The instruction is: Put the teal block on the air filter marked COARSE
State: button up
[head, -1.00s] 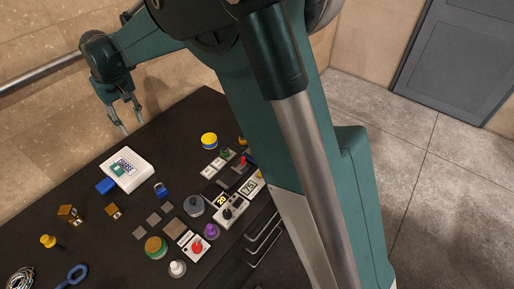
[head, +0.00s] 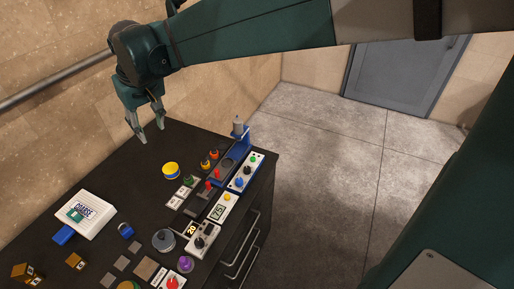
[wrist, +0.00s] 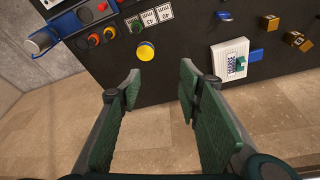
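The air filter marked COARSE is a white flat box (head: 98,222) at the left of the dark table; it also shows in the wrist view (wrist: 217,60). A teal square (head: 76,215) shows on its top at the label, in the wrist view too (wrist: 236,68). It looks like the teal block resting there, though a printed patch cannot be ruled out at this size. My gripper (head: 150,132) is open and empty at the table's far edge, apart from the filter and to its right. The wrist view shows the fingers (wrist: 162,76) spread with nothing between them.
A blue block (head: 64,234) lies against the filter's near left side. A blue padlock (head: 125,230) is right of it. A yellow tin (head: 170,169) stands nearest my gripper. Control panels (head: 243,175) line the right side. Brass blocks (head: 26,272) lie front left.

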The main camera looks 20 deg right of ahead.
jog(key=s+d+f+m+t, duration=0.2)
jog(key=s+d, duration=1)
jog(key=d, duration=0.3)
jog(key=s+d+f+m+t+h, duration=0.1)
jog(key=s+d+f+m+t, duration=0.1)
jog(key=s+d, duration=1.1)
jog(key=d+m, duration=0.1)
jog(key=d, duration=0.2)
jog(key=shift+s+d+f, duration=0.2)
jog(key=shift+s+d, duration=0.05)
jog(key=shift+s, duration=0.05)
